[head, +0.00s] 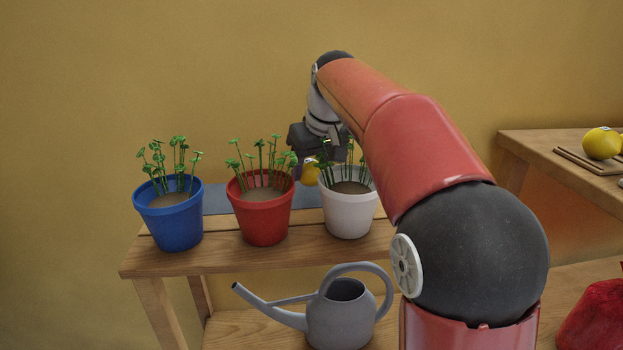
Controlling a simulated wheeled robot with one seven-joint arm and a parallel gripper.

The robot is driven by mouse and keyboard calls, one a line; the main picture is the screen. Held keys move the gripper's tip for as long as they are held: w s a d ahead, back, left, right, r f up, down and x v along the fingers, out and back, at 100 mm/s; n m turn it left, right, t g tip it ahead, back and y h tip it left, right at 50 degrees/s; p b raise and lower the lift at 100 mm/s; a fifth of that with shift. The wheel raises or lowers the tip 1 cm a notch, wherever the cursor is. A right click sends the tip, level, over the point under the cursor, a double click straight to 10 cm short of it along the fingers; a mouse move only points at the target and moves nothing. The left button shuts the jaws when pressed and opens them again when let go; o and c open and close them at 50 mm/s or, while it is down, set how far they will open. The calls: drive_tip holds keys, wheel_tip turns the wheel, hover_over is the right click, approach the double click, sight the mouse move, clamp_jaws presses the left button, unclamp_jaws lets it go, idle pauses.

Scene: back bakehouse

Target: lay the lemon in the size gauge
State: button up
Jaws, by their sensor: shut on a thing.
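My gripper (309,172) is behind the potted plants on the wooden bench, partly hidden by their stems. It is shut on a yellow lemon (310,176), of which only a small part shows between the red and white pots. Another yellow fruit, lemon-like (602,143), rests at the far right on or against a flat wooden piece (572,157) on a wooden table. I cannot tell whether that flat piece is the size gauge. No other gauge is clear in view.
A blue pot (170,222), a red pot (265,217) and a white pot (348,214) with seedlings line the bench (225,260). A blue-grey mat (215,199) lies behind them. A grey watering can (340,322) stands below. A red object (597,318) is at lower right.

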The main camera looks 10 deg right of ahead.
drive_tip(key=shift+f, duration=1.05)
drive_tip(key=shift+f, duration=0.1)
drive_tip(key=o, duration=1)
